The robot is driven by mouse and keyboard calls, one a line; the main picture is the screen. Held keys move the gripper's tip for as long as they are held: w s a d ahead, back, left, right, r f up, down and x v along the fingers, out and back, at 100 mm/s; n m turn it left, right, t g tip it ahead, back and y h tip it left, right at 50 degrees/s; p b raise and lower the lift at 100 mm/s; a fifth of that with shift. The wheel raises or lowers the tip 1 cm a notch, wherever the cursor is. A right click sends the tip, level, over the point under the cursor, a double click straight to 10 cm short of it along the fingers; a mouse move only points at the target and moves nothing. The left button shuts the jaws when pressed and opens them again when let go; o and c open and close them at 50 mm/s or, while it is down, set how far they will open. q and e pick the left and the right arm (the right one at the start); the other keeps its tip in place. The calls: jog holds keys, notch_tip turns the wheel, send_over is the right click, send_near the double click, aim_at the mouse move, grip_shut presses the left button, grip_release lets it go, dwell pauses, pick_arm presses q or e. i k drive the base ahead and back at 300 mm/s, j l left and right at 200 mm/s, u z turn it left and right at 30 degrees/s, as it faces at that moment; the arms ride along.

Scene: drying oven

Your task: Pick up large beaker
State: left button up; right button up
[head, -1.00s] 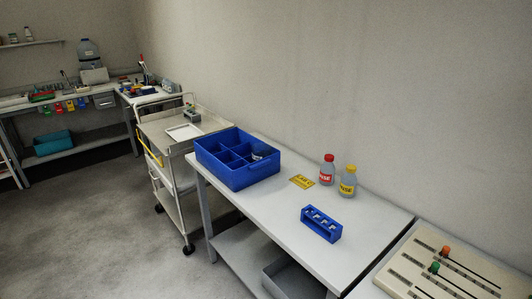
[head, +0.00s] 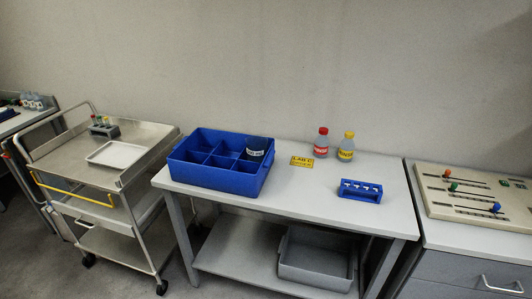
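No thing that I can clearly call a large beaker shows. A dark cylindrical vessel with a white label (head: 256,150) stands in the back right compartment of the blue divided crate (head: 222,187). I cannot tell whether it is a beaker. The crate sits on the left part of the white table (head: 300,205). Neither of my grippers is in the head view.
A red-capped bottle (head: 321,144), a yellow-capped bottle (head: 346,147), a yellow LAB C card (head: 302,162) and a blue rack (head: 360,191) are on the table. A grey bin (head: 315,272) is on the lower shelf. A cart (head: 95,175) stands left; a control panel (head: 475,195) lies right.

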aim_at(257, 153)
jog(key=i+j+z, duration=0.1)
jog(key=j, duration=0.25)
jog(key=i+j+z, duration=0.15)
jog(key=j, duration=0.25)
jog(key=i+j+z, duration=0.1)
jog(key=j, duration=0.3)
jog(key=i+j+z, duration=0.15)
jog(key=j, duration=0.25)
jog(key=i, duration=0.1)
